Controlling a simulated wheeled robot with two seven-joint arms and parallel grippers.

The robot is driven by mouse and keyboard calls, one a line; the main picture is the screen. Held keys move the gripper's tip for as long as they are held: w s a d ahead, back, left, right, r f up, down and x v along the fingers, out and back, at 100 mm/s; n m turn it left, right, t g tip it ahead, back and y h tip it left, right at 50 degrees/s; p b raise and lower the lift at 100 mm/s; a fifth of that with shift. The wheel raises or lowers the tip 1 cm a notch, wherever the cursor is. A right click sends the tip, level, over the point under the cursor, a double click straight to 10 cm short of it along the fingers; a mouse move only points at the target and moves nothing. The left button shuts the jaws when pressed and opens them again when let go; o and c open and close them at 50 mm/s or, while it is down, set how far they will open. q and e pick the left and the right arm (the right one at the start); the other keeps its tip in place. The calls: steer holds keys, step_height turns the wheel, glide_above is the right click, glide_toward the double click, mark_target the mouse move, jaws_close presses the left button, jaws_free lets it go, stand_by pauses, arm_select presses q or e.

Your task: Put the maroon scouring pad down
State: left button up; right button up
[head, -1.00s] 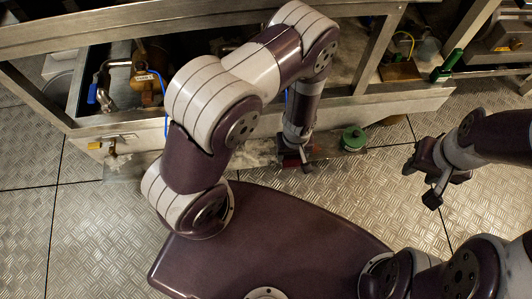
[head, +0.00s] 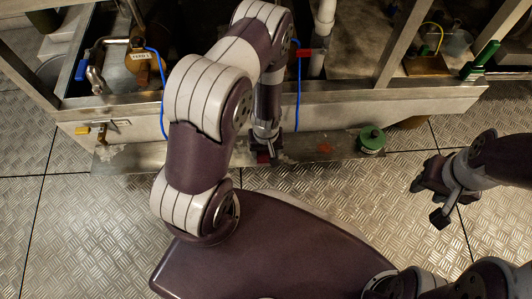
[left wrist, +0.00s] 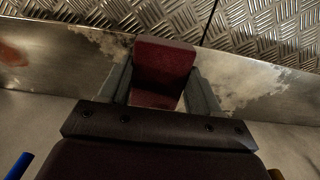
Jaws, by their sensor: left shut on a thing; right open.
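The maroon scouring pad (left wrist: 160,75) is a small dark red block between the two fingers of my left gripper (left wrist: 160,90) in the left wrist view. That gripper is shut on it. In the head view the left gripper (head: 264,152) points down over the metal ledge (head: 205,152) along the frame's front, with a bit of the pad (head: 263,157) showing at its tip. I cannot tell whether the pad touches the ledge. My right gripper (head: 428,202) is open and empty over the floor at the right.
A green-capped round container (head: 372,139) stands on the ledge to the right of the left gripper. A yellow padlock (head: 83,130) and blue-handled valve (head: 82,69) are at the left. Pale stains mark the ledge. The patterned metal floor (head: 80,225) in front is clear.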

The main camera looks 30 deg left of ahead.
arm_select(q)
steer(key=shift+f, duration=0.1)
steer(key=o, duration=0.9)
step_height(320, 180, up, 13)
steer(key=p, duration=0.9)
step_height(320, 180, up, 12)
steer(key=f+m, duration=0.1)
steer(key=m, duration=0.2)
glide_above(267, 152)
steer(key=w, duration=0.2)
steer(key=s+r+m, duration=0.1)
steer(key=s+r, duration=0.1)
steer(key=r, duration=0.2)
steer(key=s+d+r+m+t, duration=0.1)
steer(key=s+r, duration=0.1)
steer(key=r, duration=0.2)
steer(key=s+d+r+m, duration=0.1)
steer(key=s+r, duration=0.1)
steer(key=r, duration=0.2)
steer(key=shift+s+r, duration=0.2)
steer(key=shift+s, duration=0.05)
